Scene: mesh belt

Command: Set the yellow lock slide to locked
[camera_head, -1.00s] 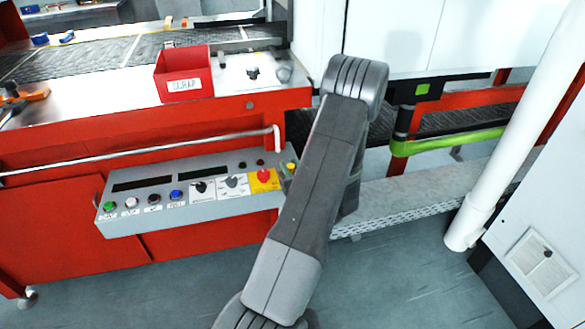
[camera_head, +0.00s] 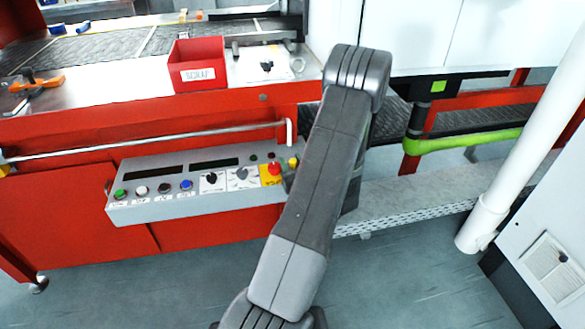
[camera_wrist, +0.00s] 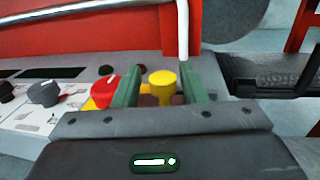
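The yellow lock slide (camera_wrist: 163,84) is a round yellow knob with a short yellow piece at its left, at the right end of the grey control panel. In the head view its yellow top (camera_head: 293,162) shows beside the red emergency button (camera_head: 274,168). My gripper (camera_wrist: 160,82) has its two green fingers on either side of the knob in the wrist view. The fingers are apart, with a gap at the right of the knob; contact at the left is unclear. In the head view my gripper is mostly hidden behind my arm. The slide's track and markings are hidden.
The grey control panel (camera_head: 150,211) carries several coloured buttons and two dark rotary knobs left of the slide. A white rail (camera_head: 150,141) runs above it. A red scrap bin (camera_head: 197,65) stands on the machine top. A white pipe (camera_head: 520,130) is at the right.

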